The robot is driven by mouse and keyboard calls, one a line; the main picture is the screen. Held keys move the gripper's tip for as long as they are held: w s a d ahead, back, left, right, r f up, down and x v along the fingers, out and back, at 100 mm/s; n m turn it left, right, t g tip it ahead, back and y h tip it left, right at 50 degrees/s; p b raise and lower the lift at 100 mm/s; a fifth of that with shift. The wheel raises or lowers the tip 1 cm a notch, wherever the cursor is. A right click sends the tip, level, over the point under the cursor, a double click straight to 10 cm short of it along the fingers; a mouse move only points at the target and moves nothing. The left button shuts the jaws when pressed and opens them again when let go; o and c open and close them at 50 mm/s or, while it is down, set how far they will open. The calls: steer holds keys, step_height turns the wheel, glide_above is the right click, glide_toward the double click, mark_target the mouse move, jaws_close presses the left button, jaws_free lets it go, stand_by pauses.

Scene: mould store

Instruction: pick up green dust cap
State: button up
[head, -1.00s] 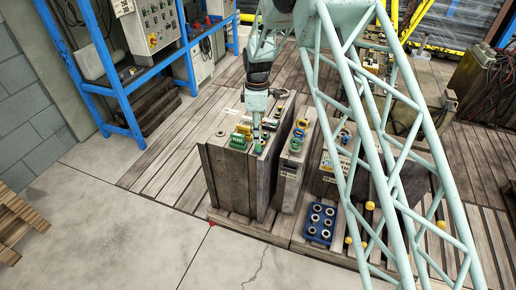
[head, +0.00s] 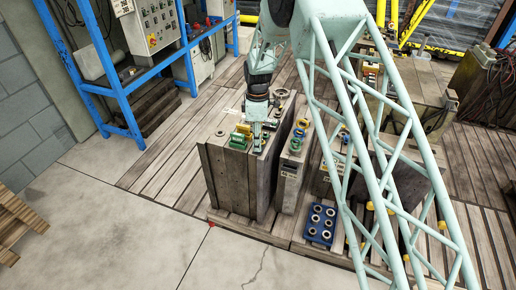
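A green dust cap (head: 237,141) sits on top of the large grey mould block (head: 232,176), near its front edge. Yellow fittings (head: 244,129) lie just behind it. My gripper (head: 257,146) points down over the same block, a little right of that cap. A small patch of green shows at the fingertips; I cannot tell whether it is held. The fingers are too small to show whether they are open or shut. Another green piece (head: 295,145) sits on the narrower block (head: 290,180) to the right, apart from my gripper.
A blue ring (head: 299,132) and a yellow ring (head: 303,123) sit on the narrower block. A blue tray of round sockets (head: 320,224) stands on the pallet in front. A blue rack with control boxes (head: 125,92) is at the left. The concrete floor (head: 120,230) front left is clear.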

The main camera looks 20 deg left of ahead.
stand_by(0.6)
steer(key=c, duration=0.4)
steer(key=shift+r+p, duration=0.5)
steer(key=shift+r, duration=1.15)
steer(key=shift+s+d+r, duration=0.1)
steer(key=shift+d, duration=0.1)
steer(key=s+d, duration=0.2)
steer(key=d, duration=0.2)
steer(key=s+d+r+p, duration=0.1)
steer(key=s+d, duration=0.2)
steer(key=d, duration=0.1)
steer(key=s+d, duration=0.3)
steer(key=d, duration=0.2)
steer(key=shift+s+r+p, duration=0.2)
steer(key=shift+p, duration=0.15)
steer(key=shift+d, duration=0.1)
